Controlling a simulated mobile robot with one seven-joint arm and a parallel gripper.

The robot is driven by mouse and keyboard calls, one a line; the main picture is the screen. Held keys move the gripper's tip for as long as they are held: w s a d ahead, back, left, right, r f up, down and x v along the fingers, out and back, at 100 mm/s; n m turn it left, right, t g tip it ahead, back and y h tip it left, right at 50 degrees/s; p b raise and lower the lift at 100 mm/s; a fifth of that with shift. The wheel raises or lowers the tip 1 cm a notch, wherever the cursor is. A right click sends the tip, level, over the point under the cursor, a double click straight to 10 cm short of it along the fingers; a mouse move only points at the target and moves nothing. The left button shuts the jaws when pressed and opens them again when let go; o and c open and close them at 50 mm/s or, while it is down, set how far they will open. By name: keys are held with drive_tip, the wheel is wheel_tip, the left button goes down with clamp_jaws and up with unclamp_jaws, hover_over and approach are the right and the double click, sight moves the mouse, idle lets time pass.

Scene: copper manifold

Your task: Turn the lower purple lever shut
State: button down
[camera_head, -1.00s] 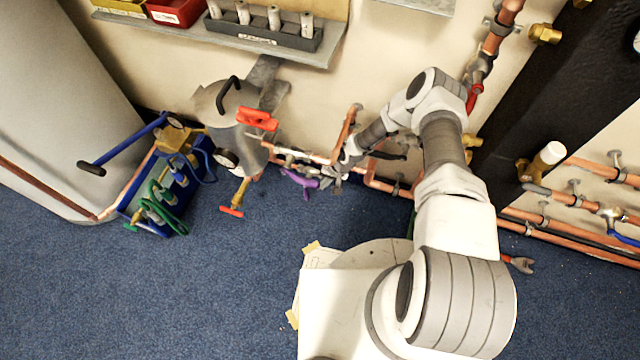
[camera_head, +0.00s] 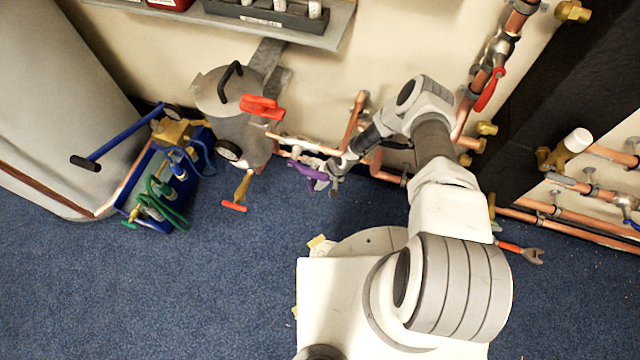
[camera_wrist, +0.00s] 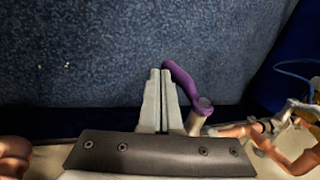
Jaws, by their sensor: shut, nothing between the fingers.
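In the wrist view the fingers (camera_wrist: 160,74) are closed together and empty. The purple lever (camera_wrist: 182,82) is right beside them there, curving from its pivot up to the right fingertip. It looks very close to or touching that finger; I cannot tell which. The valve body is partly hidden in the head view.
The grey vessel (camera_head: 238,118) with a red handle (camera_head: 262,107) stands left of the lever. A blue crate (camera_head: 158,215) with hoses is farther left. Copper pipes (camera_head: 357,120) rise behind my arm. Blue carpet (camera_head: 230,280) in front is clear.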

drive_tip(key=shift+a, duration=0.15)
drive_tip(key=shift+w+a+f, duration=0.15)
drive_tip(key=shift+a+f, duration=0.05)
drive_tip(key=shift+a, duration=0.55)
